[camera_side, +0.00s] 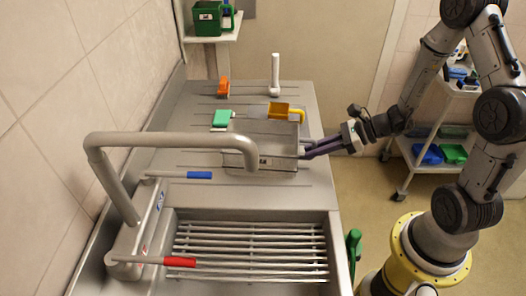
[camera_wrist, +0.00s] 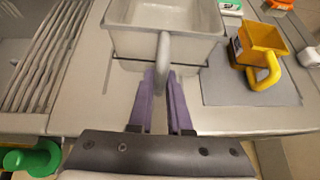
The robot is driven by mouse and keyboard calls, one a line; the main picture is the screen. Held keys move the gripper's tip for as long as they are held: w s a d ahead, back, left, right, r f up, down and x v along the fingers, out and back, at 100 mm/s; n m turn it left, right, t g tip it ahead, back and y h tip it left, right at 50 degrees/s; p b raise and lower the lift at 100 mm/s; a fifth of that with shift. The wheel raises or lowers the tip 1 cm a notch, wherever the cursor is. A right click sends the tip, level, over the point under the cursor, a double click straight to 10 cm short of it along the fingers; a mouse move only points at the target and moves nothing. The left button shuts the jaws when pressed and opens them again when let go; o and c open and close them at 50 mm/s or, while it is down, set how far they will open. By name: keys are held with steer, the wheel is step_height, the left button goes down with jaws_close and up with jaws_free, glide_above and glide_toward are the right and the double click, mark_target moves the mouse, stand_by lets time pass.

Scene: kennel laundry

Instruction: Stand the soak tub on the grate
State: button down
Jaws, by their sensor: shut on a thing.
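The soak tub (camera_side: 282,163) is a pale grey open box on the steel counter in the side view; the tap spout crosses in front of part of it. In the wrist view the tub (camera_wrist: 190,44) is upright with its handle (camera_wrist: 163,52) toward me. My gripper (camera_side: 304,150) reaches in from the right; its purple fingers (camera_wrist: 162,84) are shut on the handle. I cannot tell whether the tub's base touches the counter. The grate (camera_side: 250,240) of metal bars lies in the sink at the front; it also shows at the left of the wrist view (camera_wrist: 48,50).
A large tap (camera_side: 170,140) with blue (camera_side: 199,175) and red (camera_side: 180,262) levers arches between tub and grate. A yellow scoop (camera_side: 279,109) on a grey mat (camera_wrist: 222,85), a green brush (camera_side: 222,118) and an orange brush (camera_side: 223,88) stand behind the tub. The grate is bare.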

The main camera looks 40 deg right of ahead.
steer(key=shift+r, duration=3)
steer(key=shift+a, duration=0.1)
